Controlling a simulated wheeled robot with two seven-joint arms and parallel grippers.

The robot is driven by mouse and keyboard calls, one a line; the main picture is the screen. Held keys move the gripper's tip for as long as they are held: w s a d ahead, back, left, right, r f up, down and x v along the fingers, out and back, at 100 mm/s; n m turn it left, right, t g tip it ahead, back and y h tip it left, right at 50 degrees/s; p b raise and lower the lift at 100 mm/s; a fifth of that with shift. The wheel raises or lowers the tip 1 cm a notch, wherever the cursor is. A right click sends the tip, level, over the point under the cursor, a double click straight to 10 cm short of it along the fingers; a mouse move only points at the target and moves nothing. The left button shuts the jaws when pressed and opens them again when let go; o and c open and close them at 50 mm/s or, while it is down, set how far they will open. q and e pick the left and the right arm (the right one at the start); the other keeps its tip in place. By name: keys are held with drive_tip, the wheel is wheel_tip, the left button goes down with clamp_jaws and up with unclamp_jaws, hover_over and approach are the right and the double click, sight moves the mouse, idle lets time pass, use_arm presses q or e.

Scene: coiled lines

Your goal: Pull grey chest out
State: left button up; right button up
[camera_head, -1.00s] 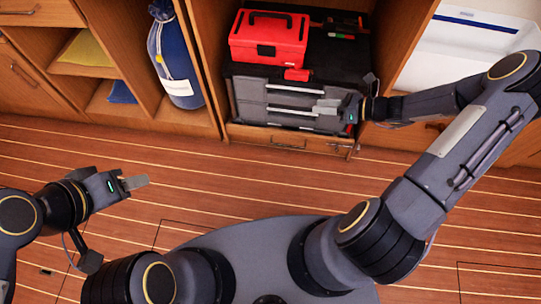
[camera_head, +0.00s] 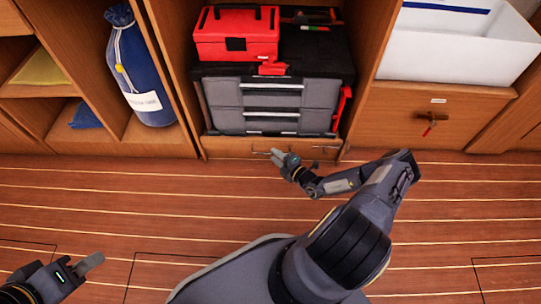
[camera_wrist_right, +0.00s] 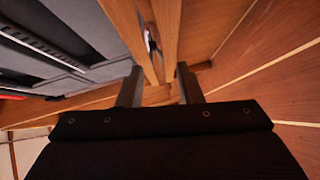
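The grey chest (camera_head: 268,106) has a black top and grey drawer fronts with light bar handles. It stands in an open wooden compartment; its front also shows at the upper left of the right wrist view (camera_wrist_right: 75,30). My right gripper (camera_head: 277,156) is just below the chest, in front of the low wooden front beneath it. In the wrist view its two fingers (camera_wrist_right: 158,88) are apart with wooden edges beyond them and nothing clearly held. My left gripper (camera_head: 94,262) is low at the left, over the floor, away from the chest; its finger gap is unclear.
A red toolbox (camera_head: 238,34) sits on the chest. A wooden drawer front (camera_head: 225,148) with a metal handle lies under it. A blue bag (camera_head: 142,75) stands left, a white bin (camera_head: 450,55) right. A key hangs from the right cabinet front. The plank floor ahead is mostly clear.

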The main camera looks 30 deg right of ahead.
drive_tip(key=shift+b+x, duration=0.3)
drive_tip(key=shift+x, duration=1.15)
clamp_jaws()
